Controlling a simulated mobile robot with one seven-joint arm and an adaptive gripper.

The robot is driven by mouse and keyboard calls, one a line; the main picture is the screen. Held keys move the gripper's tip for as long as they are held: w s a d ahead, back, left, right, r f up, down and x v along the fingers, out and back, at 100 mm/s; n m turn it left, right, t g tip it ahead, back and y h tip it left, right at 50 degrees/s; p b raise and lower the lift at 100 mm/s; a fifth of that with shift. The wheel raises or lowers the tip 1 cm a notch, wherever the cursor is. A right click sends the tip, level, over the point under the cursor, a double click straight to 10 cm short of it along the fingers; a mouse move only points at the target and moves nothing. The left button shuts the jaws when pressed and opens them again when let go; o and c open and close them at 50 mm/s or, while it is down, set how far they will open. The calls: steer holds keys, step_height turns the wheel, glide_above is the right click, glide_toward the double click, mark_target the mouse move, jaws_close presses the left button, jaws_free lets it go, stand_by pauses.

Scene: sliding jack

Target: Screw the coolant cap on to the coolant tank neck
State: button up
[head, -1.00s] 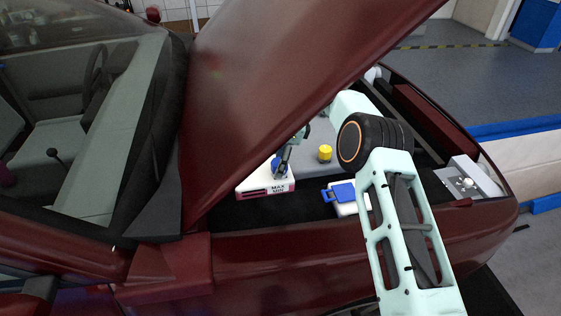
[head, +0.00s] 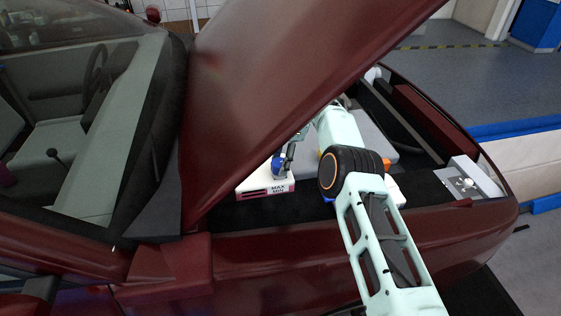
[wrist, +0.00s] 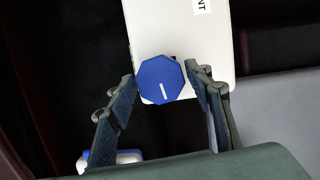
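The blue coolant cap (wrist: 161,79), eight-sided with a white line on top, sits over the near end of the white coolant tank (wrist: 190,30). In the head view the cap (head: 277,168) shows on top of the tank (head: 255,187), which carries MAX and MIN marks. The neck is hidden under the cap. My gripper (wrist: 161,76) has one finger on each side of the cap, with a narrow gap showing beside it, so the fingers look open around it. In the head view my gripper (head: 288,156) is at the cap, from above.
A blue-and-white item (wrist: 112,158) lies at the lower left in the wrist view. The raised red hood (head: 290,70) hangs close over my arm. A grey box with a silver knob (head: 467,184) stands at the right.

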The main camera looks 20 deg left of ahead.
steer(key=c, duration=0.8)
steer(key=o, duration=1.3)
steer(key=c, duration=1.5)
steer(key=o, duration=1.4)
steer(key=shift+o, duration=0.2)
steer(key=shift+m, duration=0.6)
steer(key=shift+s+m+t+y, duration=0.1)
steer(key=shift+m+t+y, duration=0.25)
steer(key=shift+m, duration=1.05)
steer(key=shift+a+n, duration=0.1)
steer(key=shift+n, duration=1.6)
steer(key=shift+n+g, duration=0.3)
steer(key=shift+g, duration=0.15)
